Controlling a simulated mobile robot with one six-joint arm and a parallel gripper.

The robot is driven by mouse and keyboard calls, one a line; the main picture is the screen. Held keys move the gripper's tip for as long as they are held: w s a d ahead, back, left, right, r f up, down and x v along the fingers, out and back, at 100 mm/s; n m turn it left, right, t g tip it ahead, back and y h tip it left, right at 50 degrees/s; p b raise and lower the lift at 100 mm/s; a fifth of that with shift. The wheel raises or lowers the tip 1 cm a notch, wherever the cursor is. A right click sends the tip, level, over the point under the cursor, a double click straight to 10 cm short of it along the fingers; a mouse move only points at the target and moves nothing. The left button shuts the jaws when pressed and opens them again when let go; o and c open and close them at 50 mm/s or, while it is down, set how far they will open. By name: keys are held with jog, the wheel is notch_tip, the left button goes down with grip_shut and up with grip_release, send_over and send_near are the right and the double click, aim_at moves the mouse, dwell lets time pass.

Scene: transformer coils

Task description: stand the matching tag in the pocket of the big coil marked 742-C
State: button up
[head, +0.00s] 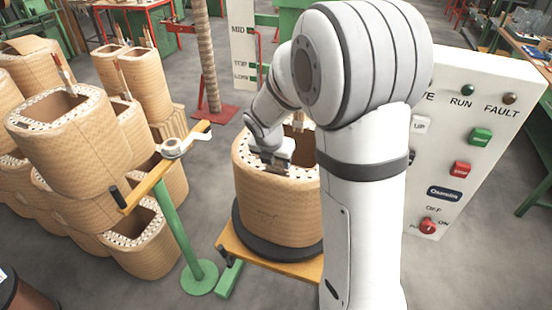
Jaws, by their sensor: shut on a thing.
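A big tan coil (268,213) stands upright on a dark round base, with a pale patterned top rim and an open middle. A faint mark shows on its front, too small to read, so I cannot confirm 742-C. My gripper (272,160) is at the left part of this coil's top rim, pointing down. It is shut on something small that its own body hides. I cannot make out a tag or a pocket. My arm covers the coil's right side.
Many similar coils (62,125) are stacked at the left. A green stand (177,235) with a yellow bar and a white roll is left of the big coil. A white control panel (478,130) is at the right. A yellow platform (297,270) lies under the coil.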

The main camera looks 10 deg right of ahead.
jog(key=o, duration=1)
jog(key=v, duration=0.7)
jog(key=shift+s+r, duration=0.2)
jog(key=shift+r, duration=0.2)
jog(key=shift+a, duration=0.1)
jog(key=s+d+r+m+y, duration=0.1)
jog(key=s+r+m, duration=0.1)
jog(key=s+m, duration=0.9)
jog(key=s+d+r+m+y, duration=0.1)
jog(key=s+m, duration=1)
jog(key=m, duration=0.7)
jog(key=shift+s+r, duration=0.25)
jog(key=shift+r, duration=0.15)
